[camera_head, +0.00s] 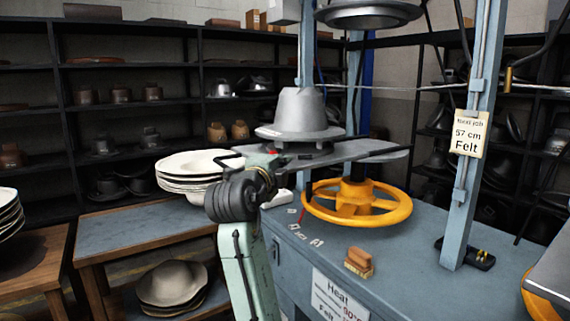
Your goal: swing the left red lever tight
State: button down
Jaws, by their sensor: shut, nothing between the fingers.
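The hat press holds a grey metal hat block (299,115) on a flat grey plate (345,151). A small red spot (272,151) shows at the plate's left edge. It may be the end of the left red lever, but most of that part is hidden behind my arm. A thin red piece (301,216) also shows lower down, left of the yellow handwheel (358,202). My gripper (268,163) is at the plate's left edge, close to the red spot. It is shut and empty. Its fingertips are small and partly hidden, so I cannot tell whether they touch the lever.
A blue-grey bench (415,270) carries the press, a wooden brush (359,262) and a dark tool (466,252). Pale hat bodies (195,165) are stacked on a side table at left. A blue upright (474,135) stands on the right. Hat shelves line the back wall.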

jog(key=shift+s+a+m+g+h, duration=0.1)
jog(key=shift+a+m+g+h, duration=0.2)
jog(key=shift+a+m+h, duration=0.5)
jog(key=shift+a+b, duration=0.15)
jog(key=shift+b, duration=0.2)
